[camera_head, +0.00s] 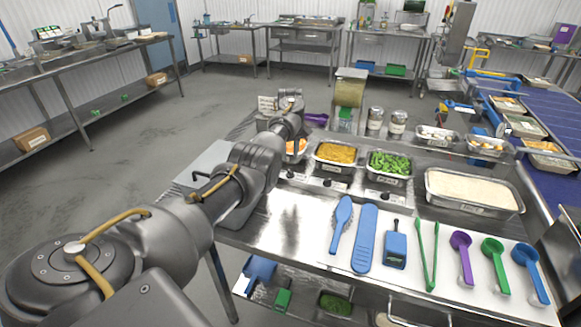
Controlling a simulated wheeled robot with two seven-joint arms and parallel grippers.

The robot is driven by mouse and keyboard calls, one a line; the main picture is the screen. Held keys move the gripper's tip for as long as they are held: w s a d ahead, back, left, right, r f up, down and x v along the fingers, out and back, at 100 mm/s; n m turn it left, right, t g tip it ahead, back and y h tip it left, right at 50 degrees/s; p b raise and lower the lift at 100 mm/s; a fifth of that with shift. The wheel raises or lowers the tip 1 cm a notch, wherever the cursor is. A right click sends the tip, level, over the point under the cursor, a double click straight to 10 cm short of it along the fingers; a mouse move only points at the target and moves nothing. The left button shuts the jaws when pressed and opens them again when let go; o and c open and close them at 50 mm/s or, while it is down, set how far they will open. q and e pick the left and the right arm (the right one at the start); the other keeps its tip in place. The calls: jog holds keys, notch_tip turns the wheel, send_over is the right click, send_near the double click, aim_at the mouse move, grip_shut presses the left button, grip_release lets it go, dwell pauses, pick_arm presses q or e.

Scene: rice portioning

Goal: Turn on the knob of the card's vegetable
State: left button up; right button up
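Three pans sit in the steel counter: orange pieces (297,147) partly behind my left arm, yellow corn-like pieces (336,153), and green chopped vegetable (388,163). A pale card-like piece (267,103) with unreadable marks stands at the counter's back left, beside my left gripper (291,102). That gripper is above the back left of the counter; its fingers are too small and dark to read. My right gripper is out of view.
A large tray of rice (474,190) is at the right. Jars (375,118) and a dispenser (348,90) stand behind the pans. A blue conveyor (545,120) borders the right.

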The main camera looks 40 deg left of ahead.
aim_at(290, 171)
pick_arm(q)
notch_tip(290, 171, down, 7)
jog(key=shift+w+r, duration=0.1)
dwell(0.3)
grip_shut()
